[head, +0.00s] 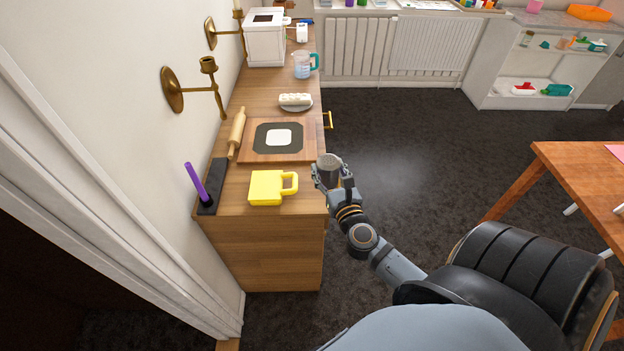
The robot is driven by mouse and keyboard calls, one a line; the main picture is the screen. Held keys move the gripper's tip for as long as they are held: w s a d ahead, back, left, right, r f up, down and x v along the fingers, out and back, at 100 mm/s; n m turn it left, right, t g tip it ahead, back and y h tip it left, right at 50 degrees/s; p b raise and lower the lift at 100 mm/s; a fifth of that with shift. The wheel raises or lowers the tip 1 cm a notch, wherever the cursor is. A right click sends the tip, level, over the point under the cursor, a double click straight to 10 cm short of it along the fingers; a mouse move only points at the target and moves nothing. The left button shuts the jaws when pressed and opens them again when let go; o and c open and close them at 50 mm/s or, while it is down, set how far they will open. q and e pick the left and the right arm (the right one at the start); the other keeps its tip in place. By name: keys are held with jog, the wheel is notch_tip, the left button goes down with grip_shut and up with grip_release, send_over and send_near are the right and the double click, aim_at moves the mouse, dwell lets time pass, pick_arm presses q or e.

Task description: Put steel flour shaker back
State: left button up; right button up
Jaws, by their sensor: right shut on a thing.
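The steel flour shaker (328,164) is a small grey cylinder with a lighter top. It is in my right gripper (329,180), which is shut on it. The gripper and shaker are at the right edge of the wooden counter (270,222), close to the yellow mug and the board. Whether the shaker's base touches the counter cannot be told from here. The gripper's fingers hide the lower part of the shaker. My left gripper is not in view.
A yellow mug (266,188) stands near the counter's front. Behind it lie a wooden board (247,150) and a rolling pin (237,133). A black block with a purple stick (196,183) is at left.

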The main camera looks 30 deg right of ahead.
jog(key=w+f+b, duration=0.1)
jog(key=w+f, duration=0.1)
jog(key=w, duration=0.1)
jog(key=w+d+f+b, duration=0.1)
jog(key=w+f, duration=0.2)
jog(key=w, duration=0.1)
jog(key=w+d+f+b, duration=0.1)
jog(key=w+f, duration=0.2)
jog(key=shift+w+d+b, duration=0.25)
jog(key=shift+w+b, duration=0.05)
jog(key=shift+w, duration=0.25)
jog(key=f+b, duration=0.1)
jog(key=f, duration=0.1)
jog(key=f+b, duration=0.1)
jog(key=shift+w+d+f+b, duration=0.1)
jog(key=shift+w+f+b, duration=0.2)
jog(key=shift+w+f, duration=0.1)
jog(key=shift+f, duration=0.2)
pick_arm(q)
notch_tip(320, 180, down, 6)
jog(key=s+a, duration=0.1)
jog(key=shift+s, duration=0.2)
pick_arm(e)
jog(key=shift+r, duration=0.1)
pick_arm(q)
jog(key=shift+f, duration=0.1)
